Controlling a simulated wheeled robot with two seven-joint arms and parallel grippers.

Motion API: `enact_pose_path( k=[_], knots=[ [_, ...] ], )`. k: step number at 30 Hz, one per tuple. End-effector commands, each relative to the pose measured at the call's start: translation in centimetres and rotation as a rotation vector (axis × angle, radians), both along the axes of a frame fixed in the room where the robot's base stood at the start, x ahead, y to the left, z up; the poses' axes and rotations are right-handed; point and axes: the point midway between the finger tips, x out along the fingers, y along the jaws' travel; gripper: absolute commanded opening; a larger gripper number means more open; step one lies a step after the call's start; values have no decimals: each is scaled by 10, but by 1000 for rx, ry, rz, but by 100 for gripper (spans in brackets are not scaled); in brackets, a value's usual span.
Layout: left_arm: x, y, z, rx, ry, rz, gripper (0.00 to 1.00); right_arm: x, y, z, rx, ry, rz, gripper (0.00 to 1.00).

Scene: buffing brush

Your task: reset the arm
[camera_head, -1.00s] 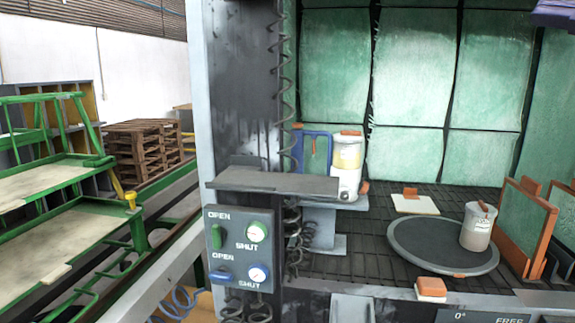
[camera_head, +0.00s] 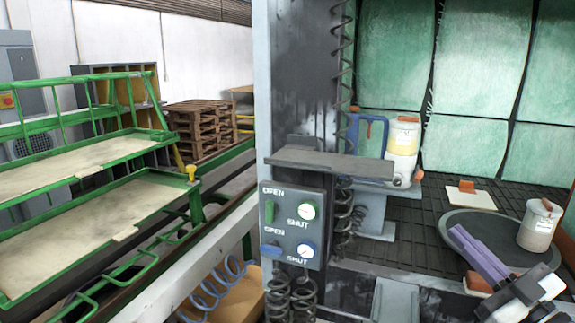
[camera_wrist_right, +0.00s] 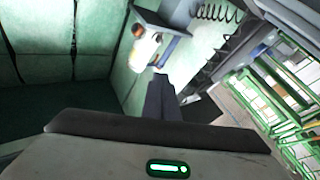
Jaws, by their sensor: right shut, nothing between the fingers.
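My right gripper (camera_head: 462,238) comes in at the lower right of the head view. Its two purple fingers are together with nothing between them. They are in front of the round dark turntable (camera_head: 462,222) in the booth; I cannot tell how high above it. In the right wrist view the dark closed fingers of the gripper (camera_wrist_right: 160,85) point toward the white container on its shelf, with clear space between. My left gripper is in neither view.
A lidded cup (camera_head: 538,230) stands on the turntable's right side. A white container with yellow contents (camera_head: 402,150) stands on a shelf beside the post. A control panel (camera_head: 292,228) and ledge (camera_head: 330,162) jut out at the front. Green racks (camera_head: 90,170) stand left.

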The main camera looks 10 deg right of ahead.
Motion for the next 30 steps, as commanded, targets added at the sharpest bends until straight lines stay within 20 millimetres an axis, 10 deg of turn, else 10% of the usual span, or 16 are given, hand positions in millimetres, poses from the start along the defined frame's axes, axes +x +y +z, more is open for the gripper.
enact_pose_path(
  k=[6,15,22,30],
  knots=[
    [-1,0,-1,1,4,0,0,-25,27,-169,136,327,-158,0],
    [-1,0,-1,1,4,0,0,-121,124,-350,192,824,-190,0],
    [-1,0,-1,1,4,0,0,-195,202,-414,196,1087,-107,0],
    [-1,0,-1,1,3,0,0,-218,228,-427,192,1161,-67,0]
  ],
)
